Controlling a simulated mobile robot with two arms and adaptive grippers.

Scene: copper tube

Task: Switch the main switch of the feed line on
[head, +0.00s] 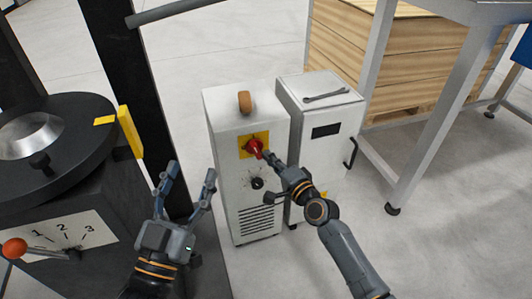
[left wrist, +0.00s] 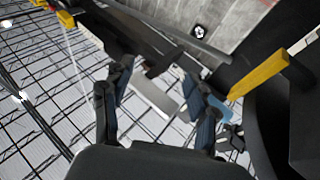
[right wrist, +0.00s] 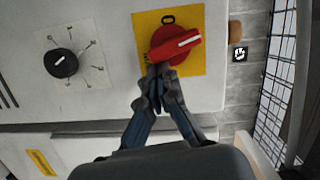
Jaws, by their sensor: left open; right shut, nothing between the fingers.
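The main switch is a red rotary knob (head: 253,147) on a yellow plate (head: 244,153), high on the front of a light grey cabinet (head: 222,122). In the right wrist view the red knob (right wrist: 174,45) has a white line on its handle, which lies slanted across the plate. My right gripper (head: 268,156) is shut and empty, its fingertips at the knob's edge; in the right wrist view the fingertips (right wrist: 159,71) appear at or touching the handle's lower left end. My left gripper (head: 190,172) is open and empty, in front of the cabinet's left side.
A black dial (head: 257,183) sits below the switch. A second cabinet (head: 325,115) with a wrench (head: 327,96) on top stands to the right. A black machine (head: 75,170) with a yellow bar (head: 131,132) is at the left. A metal table leg (head: 430,130) stands at the right.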

